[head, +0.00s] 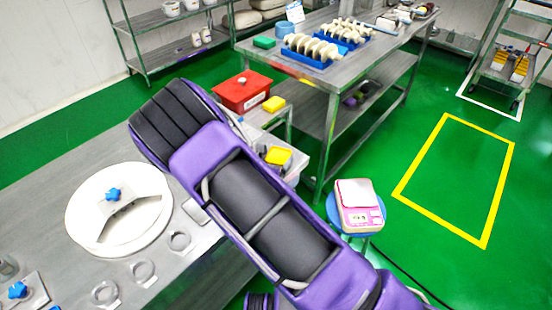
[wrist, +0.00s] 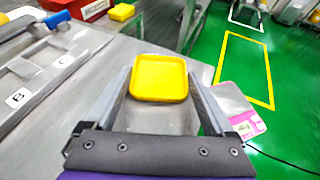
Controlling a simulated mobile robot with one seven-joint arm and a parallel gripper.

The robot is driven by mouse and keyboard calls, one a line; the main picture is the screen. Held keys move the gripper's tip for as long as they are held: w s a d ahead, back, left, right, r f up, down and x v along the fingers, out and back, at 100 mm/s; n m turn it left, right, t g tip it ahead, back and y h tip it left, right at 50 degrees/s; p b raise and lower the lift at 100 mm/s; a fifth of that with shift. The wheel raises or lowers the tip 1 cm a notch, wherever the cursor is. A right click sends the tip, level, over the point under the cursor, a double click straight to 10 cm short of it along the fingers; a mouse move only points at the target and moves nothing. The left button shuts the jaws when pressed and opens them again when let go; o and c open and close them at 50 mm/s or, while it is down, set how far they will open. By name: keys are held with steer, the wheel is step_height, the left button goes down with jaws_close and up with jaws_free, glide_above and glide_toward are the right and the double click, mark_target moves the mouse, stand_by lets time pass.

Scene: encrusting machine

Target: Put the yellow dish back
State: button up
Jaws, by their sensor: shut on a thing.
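The yellow dish (wrist: 160,77) is a shallow square dish with rounded corners. In the wrist view it sits between the two fingers of my gripper (wrist: 160,84), which is shut on it. The dish looks about level, and its inside appears empty. A grey metal surface shows below it; I cannot tell the gap. In the head view the held dish (head: 279,156) shows just beyond my purple arm, which hides most of my gripper. A second yellow item (head: 274,103) lies by the red bin; it also shows in the wrist view (wrist: 122,12).
The red bin (head: 243,91) stands at the back. A pink scale (head: 358,200) rests on a blue stool to the right. A steel table (head: 330,82) with blue trays stands behind. A white disc (head: 118,215) lies on the left bench. Green floor is clear at right.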

steer(key=shift+f, duration=0.1)
steer(key=o, duration=1)
steer(key=shift+o, duration=0.2)
steer(key=shift+s+r, duration=0.1)
steer(key=shift+r, duration=0.1)
steer(key=v, duration=1.1)
steer(key=shift+s+a+r, duration=0.1)
steer(key=shift+s+r, duration=0.1)
steer(key=shift+s, duration=0.1)
